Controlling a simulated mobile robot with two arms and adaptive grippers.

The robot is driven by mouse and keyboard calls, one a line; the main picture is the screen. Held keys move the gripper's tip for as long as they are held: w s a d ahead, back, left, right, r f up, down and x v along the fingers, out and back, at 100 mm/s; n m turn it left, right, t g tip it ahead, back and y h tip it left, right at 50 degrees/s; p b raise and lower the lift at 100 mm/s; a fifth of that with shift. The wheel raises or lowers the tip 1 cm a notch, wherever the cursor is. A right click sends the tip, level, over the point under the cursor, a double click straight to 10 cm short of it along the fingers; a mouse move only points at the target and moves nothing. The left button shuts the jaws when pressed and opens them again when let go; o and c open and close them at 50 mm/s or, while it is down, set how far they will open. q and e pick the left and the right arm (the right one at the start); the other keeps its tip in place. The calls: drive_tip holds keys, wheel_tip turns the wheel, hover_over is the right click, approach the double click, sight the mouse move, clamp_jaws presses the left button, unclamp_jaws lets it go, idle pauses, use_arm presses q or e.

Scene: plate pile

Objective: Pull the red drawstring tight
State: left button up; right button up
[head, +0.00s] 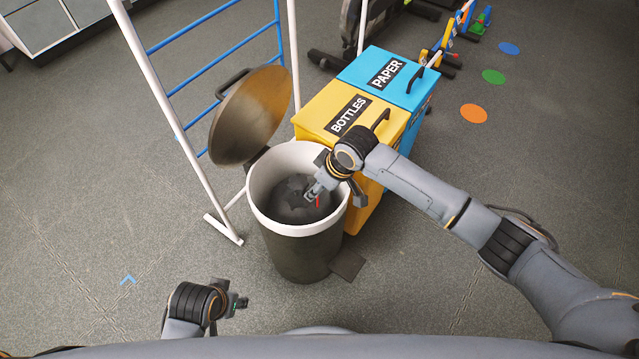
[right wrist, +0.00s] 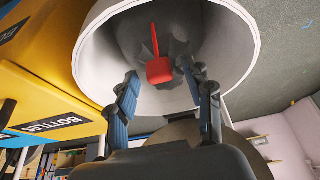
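The red drawstring (right wrist: 154,38) hangs inside the round bin and ends in a red block-shaped tab (right wrist: 159,71). A bit of red (head: 318,202) shows beside my right gripper in the head view. The bin (head: 300,258) has a white rim (head: 262,212), and a dark, puckered bag (head: 285,205) lies inside. My right gripper (right wrist: 166,98) is at the bin mouth, its fingers spread, with the tab between and just beyond their tips; no contact shows. My left gripper (head: 238,302) is low at the left, away from the bin; its finger opening is unclear.
The bin's round lid (head: 250,115) stands open behind it. A yellow BOTTLES box (head: 318,112) and a blue PAPER box (head: 358,70) stand close at the right. A white and blue rack (head: 160,95) stands behind left.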

drive_tip(key=v, duration=1.2)
drive_tip(key=shift+a, duration=0.1)
